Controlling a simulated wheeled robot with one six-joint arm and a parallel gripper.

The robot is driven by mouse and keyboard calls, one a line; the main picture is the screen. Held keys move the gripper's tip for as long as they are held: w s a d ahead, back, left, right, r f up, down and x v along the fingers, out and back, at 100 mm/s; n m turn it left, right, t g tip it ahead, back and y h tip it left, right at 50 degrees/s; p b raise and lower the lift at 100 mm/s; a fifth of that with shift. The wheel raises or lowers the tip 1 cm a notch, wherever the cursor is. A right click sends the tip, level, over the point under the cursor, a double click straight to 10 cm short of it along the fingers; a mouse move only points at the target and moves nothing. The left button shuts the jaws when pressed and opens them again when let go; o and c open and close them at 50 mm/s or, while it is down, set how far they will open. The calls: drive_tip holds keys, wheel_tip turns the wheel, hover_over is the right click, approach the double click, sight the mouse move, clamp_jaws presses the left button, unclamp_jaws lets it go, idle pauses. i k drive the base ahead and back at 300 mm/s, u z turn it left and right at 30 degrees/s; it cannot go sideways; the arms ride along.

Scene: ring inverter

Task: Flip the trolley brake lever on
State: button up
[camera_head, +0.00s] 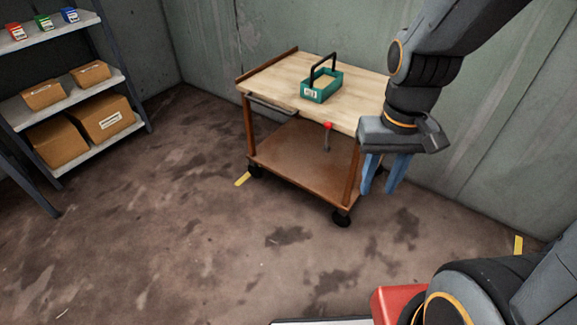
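The trolley (278,85) stands against the back wall, with a pale wooden top, a brown lower shelf and dark castors. The brake lever (327,137) is a thin grey rod with a red knob, upright at the trolley's front side, below the top's edge. My gripper (378,190) hangs right of the lever, in front of the trolley's right end, with blue fingers pointing down. The fingers are a little apart and nothing shows between them. The gripper is clear of the lever and hides part of the trolley's right end.
A green tote (323,88) with a black handle stands on the trolley top. A push handle (270,106) runs along the front left edge. A shelf rack (85,88) with cardboard boxes is at the left. Yellow floor marks (242,179) lie nearby.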

sight(327, 124)
drive_tip(key=u, duration=0.05)
drive_tip(key=i, duration=0.85)
drive_tip(key=z, duration=0.1)
